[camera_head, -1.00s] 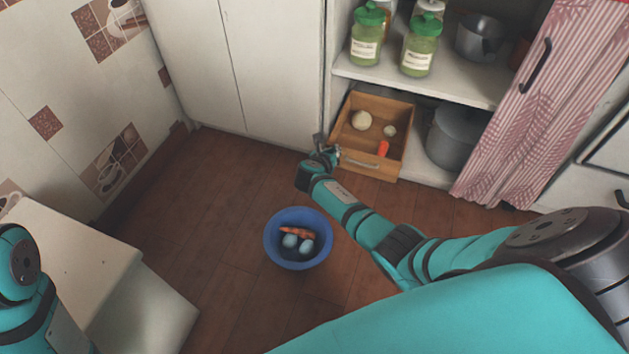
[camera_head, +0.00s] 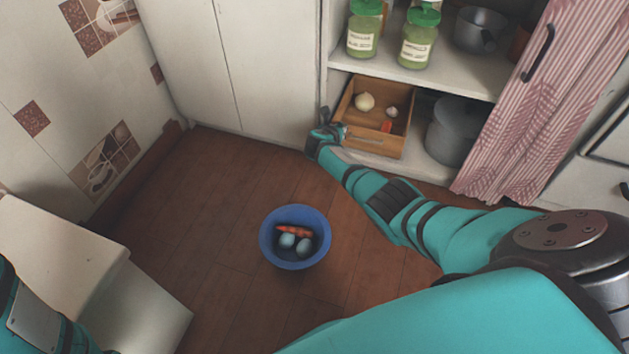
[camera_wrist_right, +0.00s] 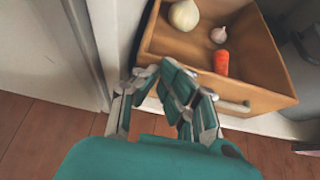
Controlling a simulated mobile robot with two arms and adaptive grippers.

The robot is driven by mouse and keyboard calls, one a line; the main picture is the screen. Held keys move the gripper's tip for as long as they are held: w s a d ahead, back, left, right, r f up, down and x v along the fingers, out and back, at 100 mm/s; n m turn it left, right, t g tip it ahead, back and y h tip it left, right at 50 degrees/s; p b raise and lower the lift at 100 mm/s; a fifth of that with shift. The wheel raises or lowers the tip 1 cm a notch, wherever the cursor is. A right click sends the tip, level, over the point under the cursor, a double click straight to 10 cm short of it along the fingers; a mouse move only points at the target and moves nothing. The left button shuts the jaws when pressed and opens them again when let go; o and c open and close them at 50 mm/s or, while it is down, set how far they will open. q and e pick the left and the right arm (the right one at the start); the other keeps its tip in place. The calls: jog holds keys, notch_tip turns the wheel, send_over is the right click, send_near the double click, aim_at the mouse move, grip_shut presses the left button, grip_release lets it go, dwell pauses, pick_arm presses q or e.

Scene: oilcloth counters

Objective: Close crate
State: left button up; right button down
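The crate (camera_head: 410,111) is a wooden, drawer-like box on the cabinet's lower shelf, with its front still jutting out. Its front has a metal handle (camera_head: 365,138). Inside lie a large onion (camera_wrist_right: 184,14), a garlic bulb (camera_wrist_right: 219,35) and a carrot (camera_wrist_right: 221,62). My right gripper (camera_head: 326,119) is at the crate's front left corner. In the right wrist view its fingertips (camera_wrist_right: 160,70) are together at the crate's front, left of the handle. They hold nothing visible; exact contact is hard to tell. My left gripper is out of view; only part of my left arm shows.
A blue bowl (camera_head: 268,240) with carrot and egg-like items stands on the wooden floor. A grey pot (camera_head: 452,130) stands right of the crate. Closed white cabinet doors (camera_head: 270,65) are to the left, a striped curtain (camera_head: 520,110) to the right. Green jars (camera_head: 417,45) stand above.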

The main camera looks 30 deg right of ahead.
jog(key=shift+a+r, duration=0.1)
jog(key=v, duration=1.1)
jog(key=shift+s+a+r, duration=0.2)
jog(key=shift+s, duration=0.1)
